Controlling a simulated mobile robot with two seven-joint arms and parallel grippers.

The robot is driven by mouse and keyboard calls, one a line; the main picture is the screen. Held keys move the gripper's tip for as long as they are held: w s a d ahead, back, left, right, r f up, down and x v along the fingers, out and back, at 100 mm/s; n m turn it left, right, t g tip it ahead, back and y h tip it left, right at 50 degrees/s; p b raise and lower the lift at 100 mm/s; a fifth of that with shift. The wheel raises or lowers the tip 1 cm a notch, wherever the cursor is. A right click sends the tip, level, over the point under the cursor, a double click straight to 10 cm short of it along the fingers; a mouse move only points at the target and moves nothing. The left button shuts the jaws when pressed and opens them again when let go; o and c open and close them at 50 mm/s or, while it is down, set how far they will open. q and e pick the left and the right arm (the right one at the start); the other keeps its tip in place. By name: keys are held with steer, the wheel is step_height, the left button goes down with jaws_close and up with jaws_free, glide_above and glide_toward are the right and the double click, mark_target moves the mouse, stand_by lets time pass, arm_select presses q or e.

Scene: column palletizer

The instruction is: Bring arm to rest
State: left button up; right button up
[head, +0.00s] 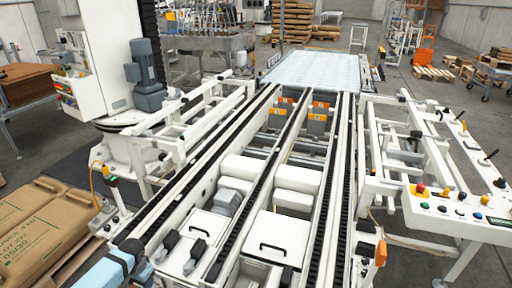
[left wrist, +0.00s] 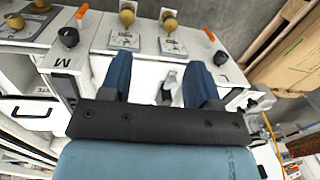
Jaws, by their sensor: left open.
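My left gripper (left wrist: 159,66) shows in the left wrist view with two blue fingers spread apart on a black crossbar. It is open, with nothing held between the fingers. A white panel lies beyond the fingers, and a small light grey fitting (left wrist: 168,86) shows in the gap; I cannot tell whether anything touches it. In the head view, part of my left arm (head: 103,270) comes in at the bottom left edge, beside the conveyor. My right gripper is in neither view.
A chain conveyor (head: 258,150) runs away through the middle. Cardboard sacks (head: 38,225) are stacked at the left. A control panel (head: 450,205) with buttons and levers stands at the right. In the left wrist view, yellow knobs (left wrist: 170,20) and a black knob (left wrist: 68,37) stand on the panel.

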arm_select(q)
steer(key=s+a+r+y, duration=0.1)
steer(key=a+y, duration=0.1)
steer(key=a, duration=1)
steer(key=s+d+f+m+t+h, duration=0.1)
steer(key=s+d+f+t, duration=0.1)
steer(key=s+d, duration=0.3)
steer(key=s+d+f+m+t+h, duration=0.1)
steer(key=s+d+f+t, duration=0.2)
steer(key=s, duration=0.4)
steer(key=s+d+r+m+t+h, duration=0.3)
steer(key=s+d+r+t+h, duration=0.15)
steer(key=s+d+r, duration=0.7)
steer(key=d+n+t, duration=0.1)
steer(key=d+n, duration=0.4)
steer(key=d, duration=0.6)
step_height(320, 180, up, 11)
steer(key=p, duration=1.3)
steer(key=shift+s+a, duration=0.25)
steer(key=shift+s, duration=0.2)
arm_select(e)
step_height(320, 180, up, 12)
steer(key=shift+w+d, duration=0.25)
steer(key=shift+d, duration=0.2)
arm_select(q)
steer(key=shift+t, duration=0.25)
